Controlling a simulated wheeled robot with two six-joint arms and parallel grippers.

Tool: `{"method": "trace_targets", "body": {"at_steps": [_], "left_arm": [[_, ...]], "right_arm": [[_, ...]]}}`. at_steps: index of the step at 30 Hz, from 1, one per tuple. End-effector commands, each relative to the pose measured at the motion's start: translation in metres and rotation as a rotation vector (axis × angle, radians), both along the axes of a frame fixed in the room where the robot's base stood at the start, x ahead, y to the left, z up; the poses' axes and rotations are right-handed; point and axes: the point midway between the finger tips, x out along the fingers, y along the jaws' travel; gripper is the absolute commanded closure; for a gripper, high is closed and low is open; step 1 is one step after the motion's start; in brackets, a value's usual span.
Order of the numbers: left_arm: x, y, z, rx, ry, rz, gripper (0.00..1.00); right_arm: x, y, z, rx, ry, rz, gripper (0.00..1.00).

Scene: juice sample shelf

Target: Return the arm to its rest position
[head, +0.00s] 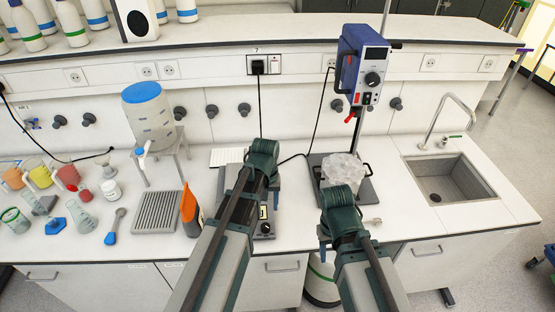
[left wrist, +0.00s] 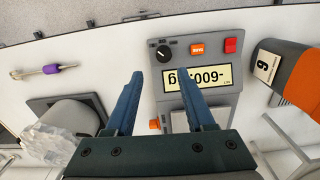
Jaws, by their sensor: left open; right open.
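My left arm reaches in from the bottom of the head view, its gripper end (head: 264,165) above the balance (head: 264,228). In the left wrist view my left gripper (left wrist: 161,76) is open with nothing between its fingers; the balance's display (left wrist: 196,78) shows behind them. My right arm's gripper end (head: 338,205) is just in front of a clear faceted vessel (head: 343,169); its fingers are mostly hidden by the arm, and no held object shows. I cannot tell whether it touches the vessel.
An orange bottle (head: 191,212) stands left of the balance. A stirrer unit (head: 362,68) on a stand is behind the vessel. The sink (head: 450,182) is at right. Juice beakers (head: 38,173) and flasks crowd the left. The bench front between balance and sink is fairly clear.

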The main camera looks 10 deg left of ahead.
Motion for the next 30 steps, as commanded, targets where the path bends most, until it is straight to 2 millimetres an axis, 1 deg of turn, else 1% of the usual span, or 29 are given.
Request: {"method": "trace_targets", "body": {"at_steps": [1,2,3,6,9,12,16,30], "left_arm": [[-0.019,-0.015,-0.021,0.007,0.005,-0.057,0.46],[-0.029,-0.024,-0.03,0.013,0.008,-0.1,0.46],[-0.044,-0.035,-0.041,0.023,0.013,-0.16,0.46],[-0.078,-0.06,-0.066,0.046,0.027,-0.307,0.46],[-0.106,-0.077,-0.084,0.066,0.039,-0.433,0.46],[-0.125,-0.088,-0.094,0.081,0.046,-0.52,0.46],[-0.135,-0.093,-0.097,0.09,0.052,-0.573,0.46],[-0.134,-0.094,-0.095,0.09,0.053,-0.576,0.46]], "right_arm": [[0.0,0.0,-0.021,0.0,0.0,0.001,0.5],[0.0,0.0,-0.03,-0.001,0.0,0.002,0.5],[0.0,0.0,-0.041,-0.001,0.0,0.003,0.5],[0.0,0.0,-0.066,-0.002,0.0,0.006,0.5],[0.0,0.0,-0.084,-0.002,0.0,0.009,0.5],[0.0,0.0,-0.095,-0.002,0.001,0.011,0.5],[0.0,0.0,-0.099,-0.003,0.0,0.012,0.5],[0.0,0.0,-0.097,-0.003,0.0,0.012,0.5]]}}
